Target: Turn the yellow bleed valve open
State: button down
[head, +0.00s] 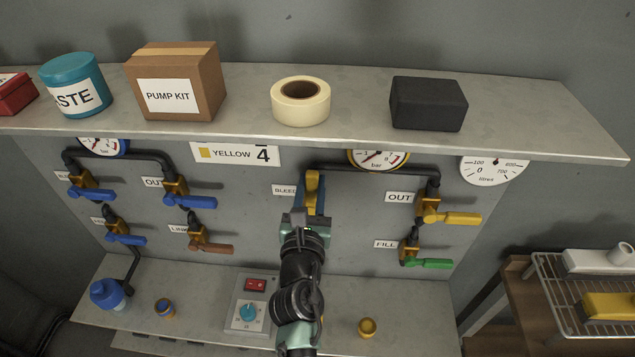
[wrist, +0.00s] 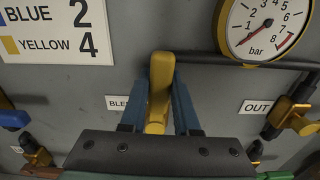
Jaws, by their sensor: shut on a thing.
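The yellow bleed valve (head: 312,183) is on the grey panel right of the "BLEED" label, under the black pipe. In the wrist view its yellow handle (wrist: 161,78) runs lengthwise up the picture between my two blue fingers. My gripper (head: 313,208) is shut on this handle, with a finger on each side; it also shows in the wrist view (wrist: 157,104). The lower part of the valve and its body are hidden behind my gripper. The "BLEED" label (head: 285,190) is partly covered.
A yellow OUT valve (head: 455,217) and a green FILL valve (head: 430,263) are to the right. Several blue-handled valves are on the left. A pressure gauge (wrist: 266,28) hangs above. The shelf (head: 360,103) overhangs the panel, bearing tape and boxes. A switch box (head: 250,303) sits below.

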jog(key=shift+a+n, duration=0.25)
jog(key=shift+n, duration=0.15)
jog(key=c, duration=0.6)
grip_release()
jog(key=shift+c, duration=0.2)
jog(key=s, duration=1.3)
jog(key=shift+s+f, duration=0.1)
